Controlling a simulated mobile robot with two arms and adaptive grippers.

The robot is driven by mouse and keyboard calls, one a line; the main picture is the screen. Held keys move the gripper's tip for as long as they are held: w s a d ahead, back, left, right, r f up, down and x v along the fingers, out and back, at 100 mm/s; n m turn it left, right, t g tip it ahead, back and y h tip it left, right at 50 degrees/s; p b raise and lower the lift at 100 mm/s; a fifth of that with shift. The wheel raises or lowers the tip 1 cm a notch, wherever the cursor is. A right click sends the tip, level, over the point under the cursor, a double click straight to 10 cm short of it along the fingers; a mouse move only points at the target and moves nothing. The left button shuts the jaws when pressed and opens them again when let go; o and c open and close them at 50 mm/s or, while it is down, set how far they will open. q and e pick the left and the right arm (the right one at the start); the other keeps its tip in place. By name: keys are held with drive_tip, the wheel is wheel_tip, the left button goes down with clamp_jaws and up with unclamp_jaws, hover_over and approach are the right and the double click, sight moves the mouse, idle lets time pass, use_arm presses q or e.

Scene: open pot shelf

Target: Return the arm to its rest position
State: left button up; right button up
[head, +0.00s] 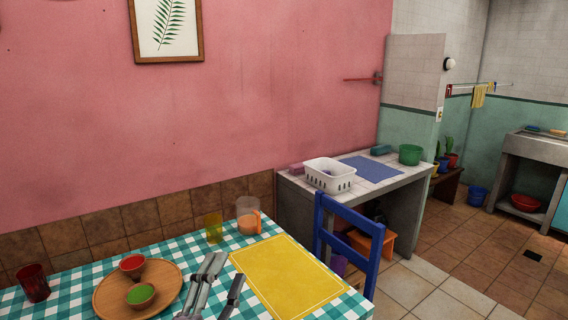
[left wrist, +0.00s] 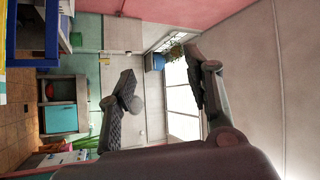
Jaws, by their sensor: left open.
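My left gripper (head: 226,270) is above the near part of the dining table, between the round wooden tray and the yellow placemat. Its fingers are spread with nothing between them. The left wrist view also shows the two dark fingers (left wrist: 160,92) apart and empty, with the room seen sideways behind them. My right gripper is in neither view.
The table has a checkered cloth (head: 184,249), a wooden tray (head: 112,298) with red (head: 132,266) and green (head: 141,295) bowls, a red glass (head: 33,283), a yellow glass (head: 214,229), a jug (head: 248,217) and a yellow placemat (head: 287,280). A blue chair (head: 348,220) stands right.

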use_arm(q)
drive_tip(key=s+a+f+n+g+y, duration=0.1)
drive_tip(key=a+f+n+g+y, duration=0.1)
drive_tip(key=a+f+n+y, duration=0.3)
drive_tip(key=a+f+n+g+y, duration=0.1)
drive_tip(key=a+f+n+g, duration=0.15)
drive_tip(key=f, duration=0.45)
drive_tip(key=s+a+f+n+g+y, duration=0.1)
drive_tip(key=s+a+f+n+g, duration=0.2)
drive_tip(key=s+f+n+g, duration=0.6)
drive_tip(key=s+f+m+g, duration=0.2)
drive_tip(key=s+f+g, duration=0.2)
drive_tip(key=s+f, duration=0.85)
drive_tip(key=s+f+g, duration=0.1)
drive_tip(key=s+f, duration=0.1)
drive_tip(key=f, duration=1.1)
drive_tip(key=s+f+g, duration=0.1)
drive_tip(key=s+f, duration=0.1)
drive_tip(key=f, duration=1.2)
drive_tip(key=s+a+f, duration=0.2)
drive_tip(key=s+f, duration=1.1)
drive_tip(key=s, duration=0.2)
drive_tip(key=shift+s+a+f+g+h+p, duration=0.2)
drive_tip(key=shift+s+a+g+h+p, duration=0.1)
drive_tip(key=shift+s+a+g+p, duration=0.1)
drive_tip(key=shift+m, duration=0.25)
